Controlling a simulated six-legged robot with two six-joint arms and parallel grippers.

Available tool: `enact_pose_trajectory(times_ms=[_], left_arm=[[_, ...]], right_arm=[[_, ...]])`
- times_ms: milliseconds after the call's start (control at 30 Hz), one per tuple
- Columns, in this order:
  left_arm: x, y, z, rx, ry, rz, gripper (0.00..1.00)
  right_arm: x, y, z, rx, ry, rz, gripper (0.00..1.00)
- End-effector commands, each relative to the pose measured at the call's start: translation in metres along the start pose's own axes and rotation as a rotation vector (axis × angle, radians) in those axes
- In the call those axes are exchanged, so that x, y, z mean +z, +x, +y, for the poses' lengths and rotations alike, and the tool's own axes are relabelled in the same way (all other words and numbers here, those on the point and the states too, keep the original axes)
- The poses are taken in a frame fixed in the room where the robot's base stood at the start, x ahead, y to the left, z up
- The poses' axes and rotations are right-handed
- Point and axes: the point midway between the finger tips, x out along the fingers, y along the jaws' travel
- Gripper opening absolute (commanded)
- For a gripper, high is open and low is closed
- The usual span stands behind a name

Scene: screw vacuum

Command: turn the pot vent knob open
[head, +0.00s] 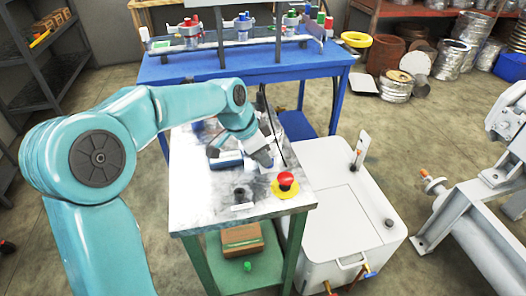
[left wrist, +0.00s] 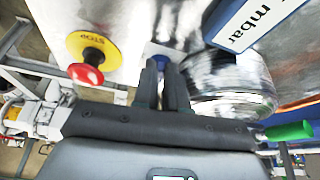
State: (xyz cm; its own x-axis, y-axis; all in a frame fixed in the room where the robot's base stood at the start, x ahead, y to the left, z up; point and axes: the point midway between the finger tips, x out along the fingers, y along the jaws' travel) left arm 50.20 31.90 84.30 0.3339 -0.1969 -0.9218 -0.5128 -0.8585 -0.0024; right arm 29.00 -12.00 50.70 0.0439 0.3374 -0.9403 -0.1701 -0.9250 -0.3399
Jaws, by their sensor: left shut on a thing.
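My left gripper (head: 264,160) reaches down over the small metal-topped bench in the head view. In the left wrist view its two dark fingers (left wrist: 166,82) are close together, shut on a small blue knob (left wrist: 160,61), the pot vent knob, of which only a little shows past the tips. A shiny metal pot (left wrist: 232,85) is right beside the fingers in the left wrist view. In the head view the gripper and wrist hide the knob and most of the pot. My right gripper is in neither view.
A red emergency stop button (head: 286,180) stands close to the gripper at the bench's (head: 205,213) right side. A gauge box marked mbar (left wrist: 250,22) is beside the pot. A white chest (head: 345,215) stands right of the bench, a blue table (head: 240,66) behind.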

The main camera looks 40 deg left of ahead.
Motion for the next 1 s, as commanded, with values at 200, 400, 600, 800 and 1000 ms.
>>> enact_pose_trajectory(times_ms=[200, 400, 600, 800, 1000], left_arm=[[0.003, 0.0051, 0.0014, 0.056, 0.102, -0.013, 0.0], [0.0032, 0.0055, 0.0008, 0.077, 0.153, -0.013, 0.0], [0.0034, 0.0058, 0.0005, 0.084, 0.17, -0.013, 0.0], [0.0034, 0.0059, 0.0006, 0.084, 0.172, -0.014, 0.0], [0.0034, 0.0059, 0.0006, 0.083, 0.172, -0.014, 0.37]], right_arm=[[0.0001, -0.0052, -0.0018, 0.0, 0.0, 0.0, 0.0], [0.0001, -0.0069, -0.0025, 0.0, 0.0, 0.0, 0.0], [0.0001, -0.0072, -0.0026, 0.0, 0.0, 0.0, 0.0], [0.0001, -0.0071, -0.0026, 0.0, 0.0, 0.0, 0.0], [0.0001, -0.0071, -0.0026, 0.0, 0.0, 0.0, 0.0]])
